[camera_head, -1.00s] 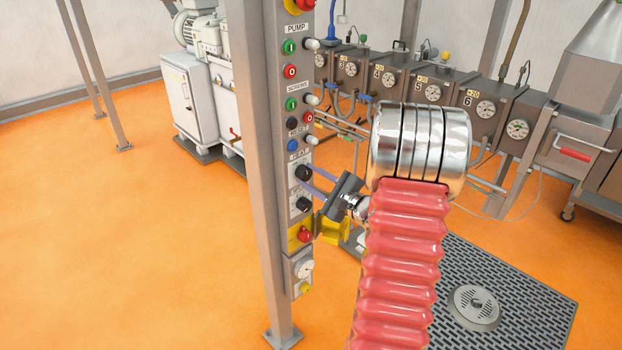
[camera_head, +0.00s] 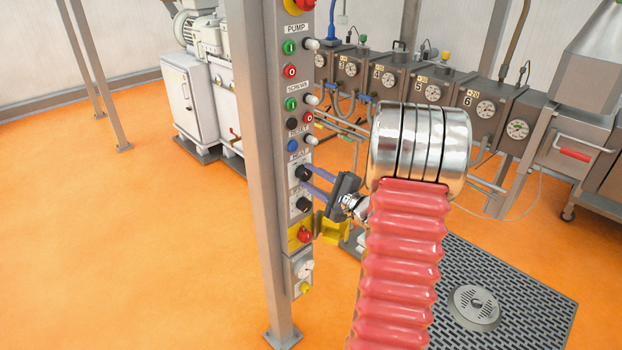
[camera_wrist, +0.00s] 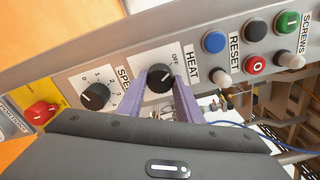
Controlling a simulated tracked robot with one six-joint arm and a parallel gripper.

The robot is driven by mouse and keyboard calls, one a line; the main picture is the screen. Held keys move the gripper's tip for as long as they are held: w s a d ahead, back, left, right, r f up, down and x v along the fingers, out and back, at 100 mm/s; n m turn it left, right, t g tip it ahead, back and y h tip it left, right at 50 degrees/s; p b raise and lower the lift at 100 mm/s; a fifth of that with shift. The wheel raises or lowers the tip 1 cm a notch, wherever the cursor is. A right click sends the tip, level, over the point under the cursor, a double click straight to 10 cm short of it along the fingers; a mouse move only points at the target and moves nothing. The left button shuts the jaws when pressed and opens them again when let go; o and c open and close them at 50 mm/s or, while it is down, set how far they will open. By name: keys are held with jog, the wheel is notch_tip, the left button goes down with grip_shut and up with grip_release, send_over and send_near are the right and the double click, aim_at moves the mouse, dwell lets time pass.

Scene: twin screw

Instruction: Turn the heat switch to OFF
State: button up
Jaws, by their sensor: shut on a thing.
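The heat switch (camera_head: 303,172) is a black round knob on the grey control panel, beside the HEAT label. In the wrist view the heat switch (camera_wrist: 159,77) sits on a white plate, with OFF printed at its upper right. My gripper (camera_head: 309,177) has its two purple fingers reaching left to this knob. In the wrist view my gripper (camera_wrist: 164,82) is shut on the knob, one finger on each side. The fingers hide parts of the knob's sides and of the plate. I cannot clearly tell which way the knob's mark points.
A speed knob (camera_wrist: 95,96) sits close beside the heat switch. A blue reset button (camera_wrist: 214,41) is on the other side, and a red knob on yellow (camera_head: 304,235) is lower on the panel. The panel is on a grey post (camera_head: 265,200).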

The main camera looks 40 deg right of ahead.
jog(key=o, duration=0.7)
jog(key=shift+a+f, duration=0.2)
jog(key=o, duration=0.3)
jog(key=shift+d+r, duration=0.1)
jog(key=shift+o, duration=0.2)
jog(key=shift+s, duration=0.1)
jog(key=s, duration=1.3)
jog(key=shift+s+d, duration=0.15)
jog(key=shift+s, duration=0.2)
